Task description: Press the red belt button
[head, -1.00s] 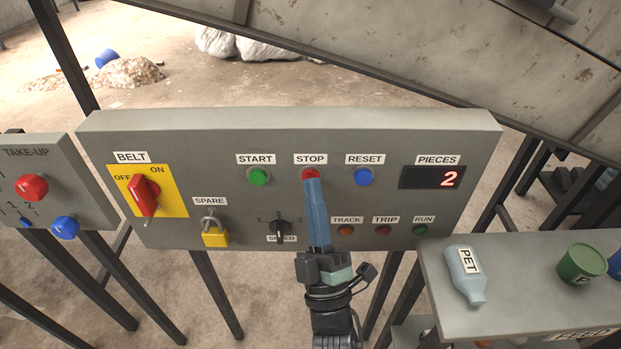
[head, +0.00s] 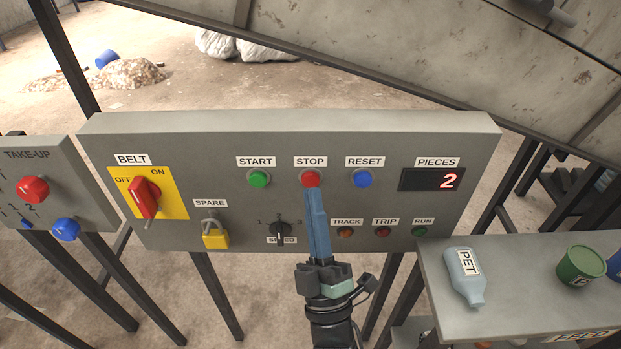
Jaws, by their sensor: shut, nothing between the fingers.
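The red button (head: 310,179) labelled STOP sits in the upper middle of the grey control panel (head: 200,130). My gripper (head: 314,192) is shut and empty, its blue fingers pointing up the panel. The fingertips lie just below the red button in the picture, and most of the button shows. I cannot tell whether they touch it. The green START button (head: 259,179) is to its left and the blue RESET button (head: 362,179) to its right.
A red BELT switch (head: 145,196) on a yellow plate is at the panel's left, above a yellow padlock (head: 215,239). The PIECES display (head: 432,179) reads 2. A shelf (head: 520,310) at lower right holds a PET bottle (head: 465,276) and a green tub (head: 581,265).

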